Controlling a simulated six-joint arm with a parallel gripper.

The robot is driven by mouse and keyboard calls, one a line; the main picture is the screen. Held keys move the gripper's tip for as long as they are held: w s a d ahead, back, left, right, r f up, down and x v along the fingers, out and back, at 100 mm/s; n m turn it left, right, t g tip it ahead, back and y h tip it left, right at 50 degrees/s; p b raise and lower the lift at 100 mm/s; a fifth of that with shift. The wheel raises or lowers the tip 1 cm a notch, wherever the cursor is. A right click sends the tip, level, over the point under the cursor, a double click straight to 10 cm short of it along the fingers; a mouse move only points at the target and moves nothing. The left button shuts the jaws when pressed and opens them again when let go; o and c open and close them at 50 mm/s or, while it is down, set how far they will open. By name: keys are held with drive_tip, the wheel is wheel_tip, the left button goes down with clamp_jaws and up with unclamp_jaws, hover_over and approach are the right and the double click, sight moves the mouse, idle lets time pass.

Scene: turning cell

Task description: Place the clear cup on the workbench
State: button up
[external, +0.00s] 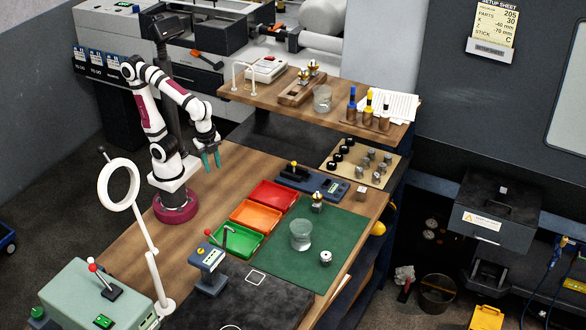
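A clear cup (301,235) stands upright on the green mat (345,240) that lies on the wooden workbench (165,243). A second clear vessel (322,98) stands on the raised wooden shelf (262,98) at the back; I cannot tell which of the two is the task's cup. My gripper (211,161) hangs over the back left of the workbench, with its teal fingers pointing down. The fingers are apart with nothing between them. It is well clear of both vessels.
Red (273,196), orange (249,215) and green (229,240) trays stand left of the mat. A small brass-topped part (317,202) and a metal part (325,257) sit on the mat. A ring lamp (119,184) rises at the front left. Bare wood lies left of the trays.

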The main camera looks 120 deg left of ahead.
drive_tip(key=shift+o, duration=0.3)
drive_tip(key=s, duration=0.1)
drive_tip(key=s+f, duration=0.1)
drive_tip(key=s, duration=0.3)
drive_tip(key=shift+s+a+f, duration=0.15)
drive_tip(key=shift+f, duration=0.15)
drive_tip(key=m+h, duration=0.2)
drive_tip(key=m, duration=0.8)
hover_over(291, 231)
drive_tip(key=s+a, duration=0.2)
drive_tip(key=a, duration=0.1)
wheel_tip(291, 231, down, 4)
drive_tip(key=shift+t, duration=0.3)
drive_tip(key=f, duration=1.5)
drive_tip(key=shift+w+d+f, duration=0.25)
drive_tip(key=shift+w, duration=0.1)
clamp_jaws()
